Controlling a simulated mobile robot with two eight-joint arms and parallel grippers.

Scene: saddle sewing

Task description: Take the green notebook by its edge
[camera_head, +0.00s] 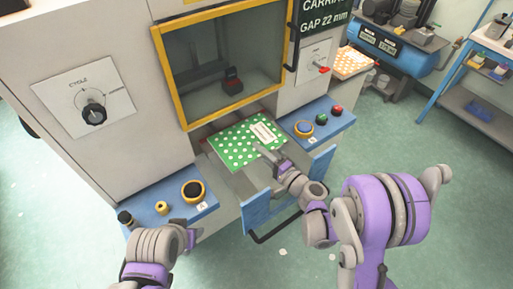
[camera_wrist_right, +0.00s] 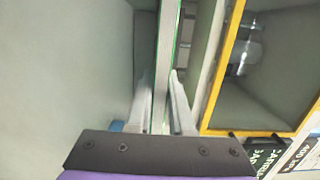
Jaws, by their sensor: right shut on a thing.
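The green notebook (camera_head: 236,146), with white dots and a pale label, lies on the machine's opening below the yellow-framed window. My right gripper (camera_head: 268,154) is at its near right edge, shut on that edge. In the right wrist view the notebook (camera_wrist_right: 165,50) shows edge-on as a thin green-and-pale strip between the two fingers of the right gripper (camera_wrist_right: 161,104). My left arm shows at the lower left of the head view, away from the notebook. Its fingers cannot be made out.
A yellow-framed window (camera_head: 224,67) stands above the notebook. Blue control panels with buttons flank it on the left (camera_head: 172,203) and right (camera_head: 325,117). A blue drawer-like front (camera_head: 258,211) with a black handle is below.

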